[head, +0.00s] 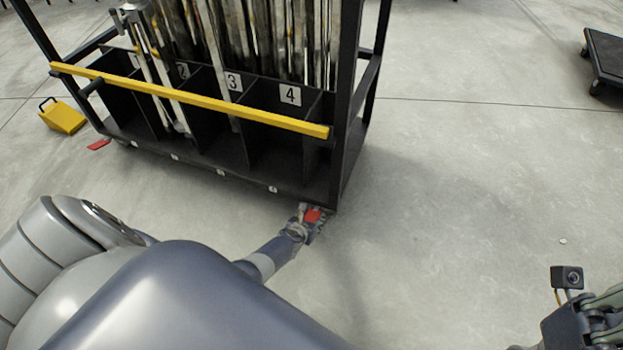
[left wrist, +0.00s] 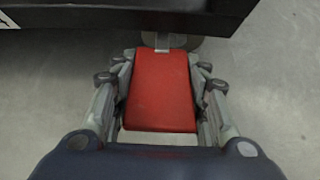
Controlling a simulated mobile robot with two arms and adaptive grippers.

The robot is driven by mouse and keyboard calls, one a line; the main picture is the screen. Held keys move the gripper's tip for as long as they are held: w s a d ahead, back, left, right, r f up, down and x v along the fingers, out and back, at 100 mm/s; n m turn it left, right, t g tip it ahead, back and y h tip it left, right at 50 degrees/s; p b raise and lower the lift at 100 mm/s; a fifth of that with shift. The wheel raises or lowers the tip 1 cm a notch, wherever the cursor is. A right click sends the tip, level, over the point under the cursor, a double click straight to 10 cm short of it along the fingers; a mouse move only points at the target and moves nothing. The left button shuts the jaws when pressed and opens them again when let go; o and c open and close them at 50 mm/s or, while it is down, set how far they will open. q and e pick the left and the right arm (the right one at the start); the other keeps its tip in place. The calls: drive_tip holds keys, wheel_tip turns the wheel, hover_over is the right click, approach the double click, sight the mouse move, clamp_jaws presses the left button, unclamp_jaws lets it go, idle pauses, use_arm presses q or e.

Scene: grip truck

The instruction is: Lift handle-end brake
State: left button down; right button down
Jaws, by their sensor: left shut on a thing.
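The black grip truck (head: 272,172) stands on the floor with a yellow handle bar (head: 190,97) along its near side. A red brake pedal (head: 312,215) sticks out low at the truck's near right corner. My left gripper (head: 307,222) is at that pedal, low by the floor. In the left wrist view the red pedal (left wrist: 161,92) lies between the two fingers of my left gripper (left wrist: 162,100), which is shut on it. My right gripper (head: 590,325) shows only in part at the lower right edge, and its fingertips are not clear.
Another red pedal (head: 98,144) is at the truck's left corner. A yellow wedge-like block (head: 62,116) lies on the floor beyond it. A dark wheeled dolly (head: 607,58) stands at the upper right. The floor right of the truck is mostly clear.

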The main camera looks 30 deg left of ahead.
use_arm(q)
drive_tip(key=c, duration=0.9)
unclamp_jaws()
